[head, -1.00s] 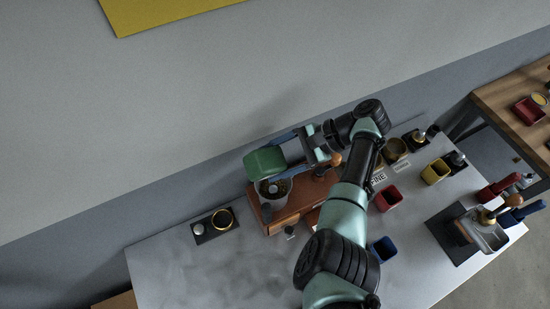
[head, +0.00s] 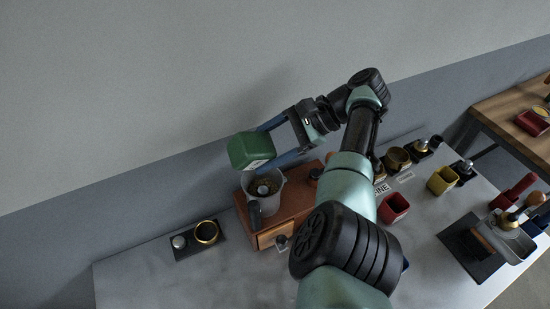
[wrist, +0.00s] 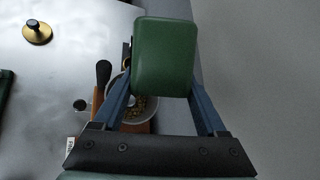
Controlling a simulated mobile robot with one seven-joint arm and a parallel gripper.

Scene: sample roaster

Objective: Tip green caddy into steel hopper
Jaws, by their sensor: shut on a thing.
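My gripper (head: 267,148) is shut on the green caddy (head: 250,148), one blue finger on each side of it. The caddy is held in the air, tilted, with its closed outer faces towards the cameras; its mouth and contents are hidden. The steel hopper (head: 270,204), a grey cup with a dark handle, stands below the caddy on the wooden box. Brown beans show inside the hopper. In the wrist view the green caddy (wrist: 165,60) fills the space between the fingers, and the hopper (wrist: 123,84) shows partly behind the left finger.
The wooden box (head: 270,236) stands by the wall. A dark mat with a brass ring (head: 206,232) lies to its left. Red (head: 393,207) and yellow (head: 441,181) caddies stand right of my arm. The front left of the table (head: 150,280) is bare.

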